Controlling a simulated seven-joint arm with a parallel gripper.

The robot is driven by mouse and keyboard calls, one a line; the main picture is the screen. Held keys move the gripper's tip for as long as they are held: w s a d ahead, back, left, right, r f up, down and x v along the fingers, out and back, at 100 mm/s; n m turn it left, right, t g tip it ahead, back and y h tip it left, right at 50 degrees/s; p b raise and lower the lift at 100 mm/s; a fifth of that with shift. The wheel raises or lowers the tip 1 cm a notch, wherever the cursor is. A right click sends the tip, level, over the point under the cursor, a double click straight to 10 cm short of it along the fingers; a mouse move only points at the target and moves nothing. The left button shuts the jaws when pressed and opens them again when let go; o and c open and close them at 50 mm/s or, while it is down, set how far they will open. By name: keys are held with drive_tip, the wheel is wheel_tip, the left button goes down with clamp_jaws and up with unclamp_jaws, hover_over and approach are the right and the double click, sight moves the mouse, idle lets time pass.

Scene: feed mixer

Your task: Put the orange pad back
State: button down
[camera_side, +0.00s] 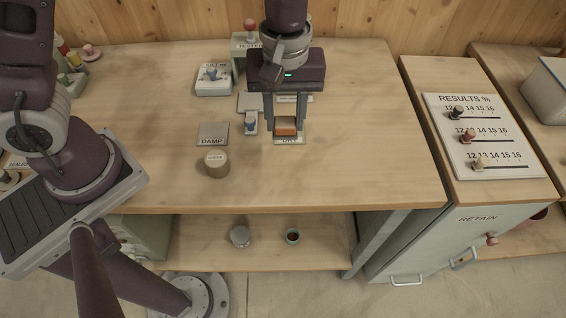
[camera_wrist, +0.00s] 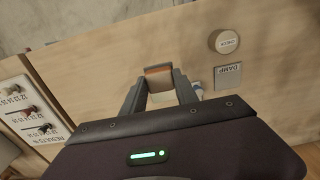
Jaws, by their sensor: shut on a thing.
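The orange pad (camera_side: 286,130) sits between the fingertips of my gripper (camera_side: 287,131), low over the table, just behind the front edge of a plate (camera_side: 289,141) whose label seems to read DRY. My gripper is shut on the pad. I cannot tell whether the pad touches the plate.
A DAMP plate (camera_side: 213,134) and a round wooden piece (camera_side: 213,164) lie to the left. A small blue-and-white item (camera_side: 251,123) stands close left of my fingers. A white box (camera_side: 213,80) is behind left. The table to the right is clear up to the RESULTS board (camera_side: 485,135).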

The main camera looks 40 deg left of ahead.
drive_tip(key=shift+s+d+f, duration=0.3)
drive_tip(key=shift+s+f, duration=0.1)
drive_tip(key=shift+f, duration=0.2)
drive_tip(key=shift+s+d+f, duration=0.25)
drive_tip(key=shift+s+f, duration=0.1)
drive_tip(key=shift+f, duration=0.2)
wheel_tip(320, 180, down, 8)
drive_tip(key=shift+w+r, duration=0.1)
drive_tip(key=shift+r, duration=0.1)
drive_tip(key=shift+f, duration=0.15)
drive_tip(key=c, duration=0.9)
unclamp_jaws()
drive_tip(key=shift+c, duration=0.2)
